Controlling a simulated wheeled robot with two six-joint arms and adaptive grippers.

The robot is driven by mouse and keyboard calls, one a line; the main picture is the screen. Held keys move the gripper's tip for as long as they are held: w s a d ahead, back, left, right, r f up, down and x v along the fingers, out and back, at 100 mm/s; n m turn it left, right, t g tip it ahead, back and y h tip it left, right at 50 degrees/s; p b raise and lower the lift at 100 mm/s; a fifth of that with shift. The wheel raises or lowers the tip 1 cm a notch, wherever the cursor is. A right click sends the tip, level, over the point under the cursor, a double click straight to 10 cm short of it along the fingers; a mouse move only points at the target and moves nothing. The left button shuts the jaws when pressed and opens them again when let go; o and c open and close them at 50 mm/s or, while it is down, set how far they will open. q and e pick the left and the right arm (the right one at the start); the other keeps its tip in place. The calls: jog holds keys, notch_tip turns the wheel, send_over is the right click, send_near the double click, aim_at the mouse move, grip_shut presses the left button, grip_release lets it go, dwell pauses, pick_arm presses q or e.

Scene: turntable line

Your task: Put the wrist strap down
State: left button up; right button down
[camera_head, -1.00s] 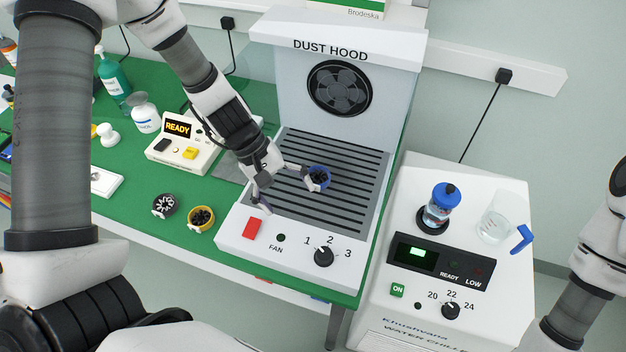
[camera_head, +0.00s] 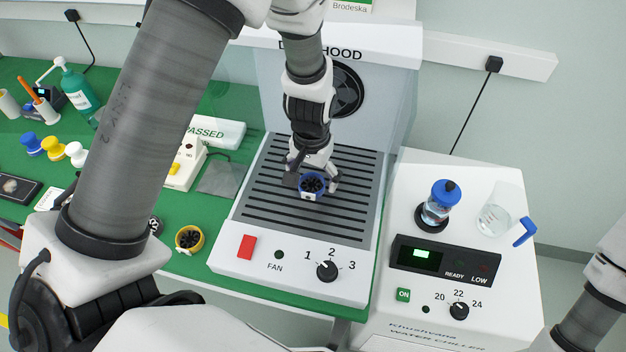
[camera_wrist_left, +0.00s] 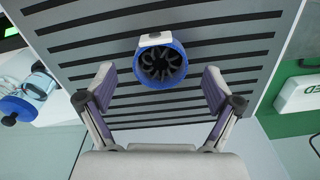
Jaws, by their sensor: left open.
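A blue ring-shaped band with a white block on its side and dark loops inside, which looks like the wrist strap (camera_head: 312,195), rests on the slotted grille of the dust hood (camera_head: 270,213). It also shows in the left wrist view (camera_wrist_left: 180,66), where its opening faces the camera. My left gripper (camera_head: 312,183) is open over the strap, with one finger on each side. In the left wrist view the fingers (camera_wrist_left: 159,82) stand well apart, with gaps between them and the strap. My right gripper is out of view; only part of my right arm shows.
A yellow ring-shaped band (camera_head: 189,239) lies on the green mat left of the hood. The water chiller (camera_head: 380,310), with a blue-capped bottle (camera_head: 441,200) and a glass beaker (camera_head: 497,217), stands at right. The grille around the strap is clear.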

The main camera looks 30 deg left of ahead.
pick_arm(q)
jog(key=shift+f, duration=0.65)
jog(key=shift+r, duration=0.1)
jog(key=shift+c, duration=1.3)
jog(key=c, duration=1)
jog(key=shift+r, duration=0.1)
